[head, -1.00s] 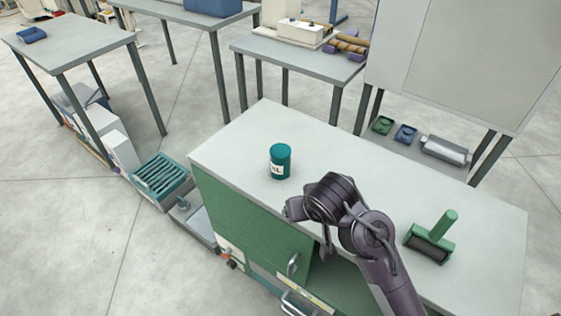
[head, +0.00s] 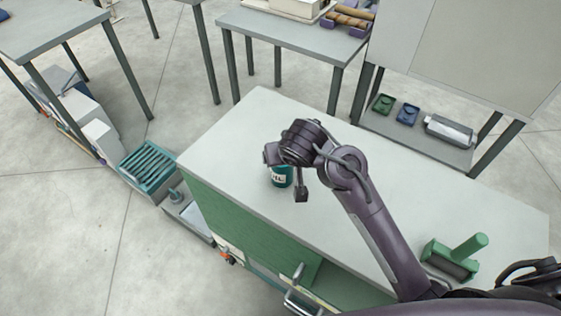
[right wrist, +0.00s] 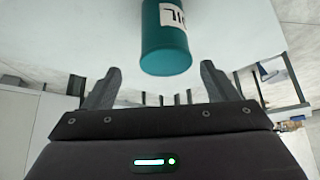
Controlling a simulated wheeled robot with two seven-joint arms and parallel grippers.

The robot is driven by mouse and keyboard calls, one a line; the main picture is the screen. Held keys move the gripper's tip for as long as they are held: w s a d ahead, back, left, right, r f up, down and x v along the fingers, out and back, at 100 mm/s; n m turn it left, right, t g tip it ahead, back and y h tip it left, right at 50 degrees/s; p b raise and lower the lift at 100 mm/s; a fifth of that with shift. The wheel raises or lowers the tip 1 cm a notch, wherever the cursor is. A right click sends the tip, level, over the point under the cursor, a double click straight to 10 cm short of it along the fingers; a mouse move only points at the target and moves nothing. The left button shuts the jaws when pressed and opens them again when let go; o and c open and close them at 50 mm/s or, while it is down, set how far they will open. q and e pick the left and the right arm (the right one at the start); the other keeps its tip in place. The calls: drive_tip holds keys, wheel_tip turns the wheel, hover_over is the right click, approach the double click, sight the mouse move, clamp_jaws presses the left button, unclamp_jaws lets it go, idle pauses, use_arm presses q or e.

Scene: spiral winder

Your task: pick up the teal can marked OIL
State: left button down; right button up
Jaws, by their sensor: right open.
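The teal can (head: 281,181) with a white label stands upright near the left end of the workbench top (head: 235,130). My right gripper (head: 285,172) is above and over the can in the head view and hides its upper part. In the right wrist view the can (right wrist: 165,45) shows upside down, its label cut by the top edge. It sits just beyond the two open fingertips (right wrist: 160,70), roughly centred between them, with nothing held. Whether a finger touches it I cannot tell.
A green roller-like tool (head: 455,256) lies at the right of the bench. A teal slatted crate (head: 148,168) is on the floor to the left. Open metal handles (head: 298,290) stick out at the bench front. The bench top behind the can is clear.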

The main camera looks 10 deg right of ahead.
drive_tip(key=f, duration=0.2)
drive_tip(key=w+f, duration=0.1)
drive_tip(key=shift+w+a, duration=0.1)
drive_tip(key=shift+a, duration=0.2)
drive_tip(key=shift+x, duration=1)
drive_tip(key=shift+w, duration=0.1)
drive_tip(key=c, duration=1)
use_arm(q)
drive_tip(key=shift+s+r, duration=0.1)
drive_tip(key=shift+s, duration=0.9)
use_arm(e)
drive_tip(key=shift+r, duration=0.1)
drive_tip(key=shift+c, duration=1.2)
